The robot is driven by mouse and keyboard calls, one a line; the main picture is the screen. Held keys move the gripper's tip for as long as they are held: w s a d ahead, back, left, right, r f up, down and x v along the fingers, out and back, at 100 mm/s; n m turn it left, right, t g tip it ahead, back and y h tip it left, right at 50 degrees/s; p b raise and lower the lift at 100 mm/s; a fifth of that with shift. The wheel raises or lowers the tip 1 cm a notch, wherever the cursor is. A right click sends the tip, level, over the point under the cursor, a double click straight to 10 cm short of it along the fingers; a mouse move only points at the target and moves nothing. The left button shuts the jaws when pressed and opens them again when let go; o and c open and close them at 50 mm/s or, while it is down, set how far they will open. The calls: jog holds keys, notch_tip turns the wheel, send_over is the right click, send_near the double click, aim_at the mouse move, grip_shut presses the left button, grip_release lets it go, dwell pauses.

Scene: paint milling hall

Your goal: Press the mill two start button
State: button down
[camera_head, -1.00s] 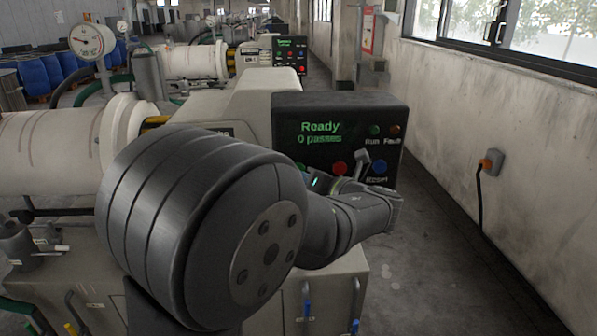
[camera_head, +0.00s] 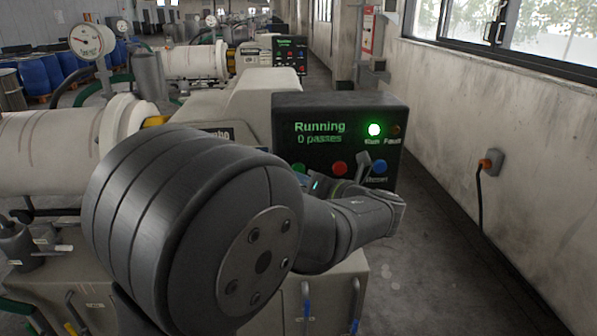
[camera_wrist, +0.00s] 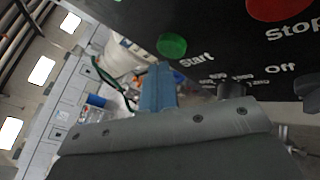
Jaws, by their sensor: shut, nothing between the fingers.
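The near control panel (camera_head: 285,125) reads "Running, 0 passes" and its green Run lamp (camera_head: 374,130) is lit. The green Start button (camera_wrist: 171,45) faces my gripper in the wrist view; in the head view only part of the Start button (camera_head: 299,168) shows above my arm. My gripper (camera_wrist: 157,86) is shut and empty. Its blue-grey fingertips are just below the Start button in the wrist view, with a small gap in the picture. The fingers are mostly hidden behind my arm in the head view. I cannot read a mill number.
The red Stop button (camera_head: 339,168) is right of Start, and a blue button (camera_head: 379,167) sits farther right. The Fault lamp (camera_head: 396,130) is dark. A second mill's panel (camera_head: 289,55) stands farther back. The aisle along the right wall (camera_head: 530,150) is clear.

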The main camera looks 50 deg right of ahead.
jog(key=shift+s+a, duration=0.1)
jog(key=shift+s+a, duration=1.75)
jog(key=shift+w+d, duration=0.1)
jog(key=s+a, duration=0.3)
jog(key=shift+w+d, duration=0.1)
dwell(0.3)
